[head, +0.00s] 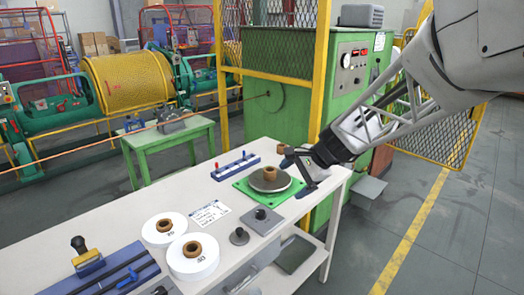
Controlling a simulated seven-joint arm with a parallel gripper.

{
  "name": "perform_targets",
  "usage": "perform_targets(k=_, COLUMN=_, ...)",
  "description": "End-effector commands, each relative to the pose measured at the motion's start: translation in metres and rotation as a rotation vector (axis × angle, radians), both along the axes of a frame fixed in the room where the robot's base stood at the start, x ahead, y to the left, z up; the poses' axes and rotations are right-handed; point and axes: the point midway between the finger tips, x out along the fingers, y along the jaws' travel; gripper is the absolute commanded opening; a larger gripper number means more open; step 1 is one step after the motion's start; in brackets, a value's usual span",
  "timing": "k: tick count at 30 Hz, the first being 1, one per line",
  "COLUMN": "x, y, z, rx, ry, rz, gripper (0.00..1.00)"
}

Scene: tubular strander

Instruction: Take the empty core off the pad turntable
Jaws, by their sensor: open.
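The pad turntable (255,186) is a round dark grey disc on a green square plate (242,186) on the white bench. A small brown ring-shaped core (270,173) sits at the middle of the disc, with no white pad around it. My gripper (298,171) is open, just right of the turntable. Its dark fingers are spread, one toward the back and one toward the front. Nothing shows between them, and the core appears apart from them to the left. The exact height of the fingers above the bench is hard to tell.
Two white pads (193,268) with brown cores lie at the front left. A grey square block (260,223) with a black knob stands before the turntable. A blue rack (235,166) and another brown piece (283,148) lie behind it. A green cabinet (285,110) stands beyond the bench.

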Motion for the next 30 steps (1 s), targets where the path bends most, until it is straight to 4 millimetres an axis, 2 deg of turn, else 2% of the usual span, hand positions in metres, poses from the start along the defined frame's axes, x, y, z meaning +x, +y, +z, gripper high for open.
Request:
perform_targets(k=3, x=0.033, y=0.004, z=-0.011, rx=0.073, ry=0.043, rz=-0.079, gripper=0.91)
perform_targets(k=17, x=0.155, y=0.01, z=-0.058, rx=0.352, ry=0.207, rz=-0.385, gripper=0.91)
perform_targets(k=30, x=0.264, y=0.001, z=-0.127, rx=0.615, ry=0.373, rz=-0.676, gripper=0.91)
